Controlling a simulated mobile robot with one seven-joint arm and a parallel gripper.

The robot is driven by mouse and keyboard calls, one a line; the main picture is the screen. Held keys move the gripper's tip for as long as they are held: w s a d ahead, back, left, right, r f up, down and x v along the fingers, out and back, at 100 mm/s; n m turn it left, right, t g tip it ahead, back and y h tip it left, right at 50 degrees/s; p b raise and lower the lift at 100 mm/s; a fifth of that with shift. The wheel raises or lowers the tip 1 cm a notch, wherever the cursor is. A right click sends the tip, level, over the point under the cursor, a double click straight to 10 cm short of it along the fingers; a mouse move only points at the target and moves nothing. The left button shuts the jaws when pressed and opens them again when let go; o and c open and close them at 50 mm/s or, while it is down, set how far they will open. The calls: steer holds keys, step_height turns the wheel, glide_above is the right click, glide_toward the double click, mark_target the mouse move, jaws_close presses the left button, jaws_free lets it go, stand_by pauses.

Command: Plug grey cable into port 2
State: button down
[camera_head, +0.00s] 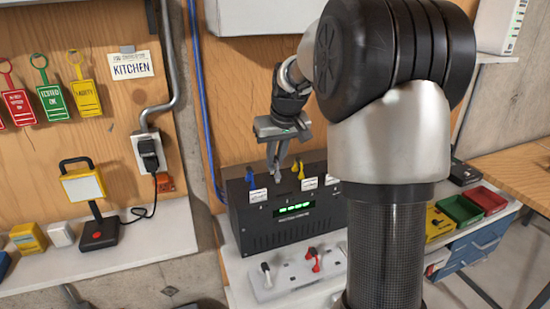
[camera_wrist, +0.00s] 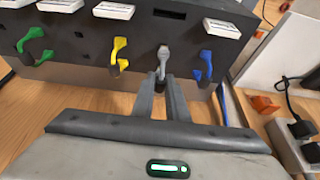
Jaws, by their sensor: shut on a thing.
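A black box (camera_head: 270,232) with a green lit display stands on the bench, with white labels along its top edge. My gripper (camera_head: 276,164) points down at the top of the box, and its fingers (camera_wrist: 164,92) are shut on the grey cable's plug (camera_wrist: 163,55). In the wrist view the grey plug lies between a yellow cable (camera_wrist: 118,52) and a blue cable (camera_wrist: 205,62), with a green cable (camera_wrist: 32,42) farther left. I cannot tell whether the grey plug's tip is inside a port. The port numbers are too small to read.
A white power strip (camera_head: 272,284) with black and red plugs lies in front of the box. Green (camera_head: 459,209) and red (camera_head: 488,200) bins stand to the right. A wall outlet with a black plug (camera_head: 148,150) is on the left. My arm hides the box's right side.

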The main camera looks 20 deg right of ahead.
steer(key=shift+f+b, duration=0.65)
steer(key=shift+f, duration=0.25)
stand_by(2.5)
stand_by(0.4)
steer(key=c, duration=1.3)
jaws_free()
steer(key=shift+o, duration=0.2)
steer(key=shift+r, duration=0.15)
steer(key=shift+r+p, duration=2.75)
steer(key=shift+r, duration=0.9)
steer(key=shift+s+f, duration=0.1)
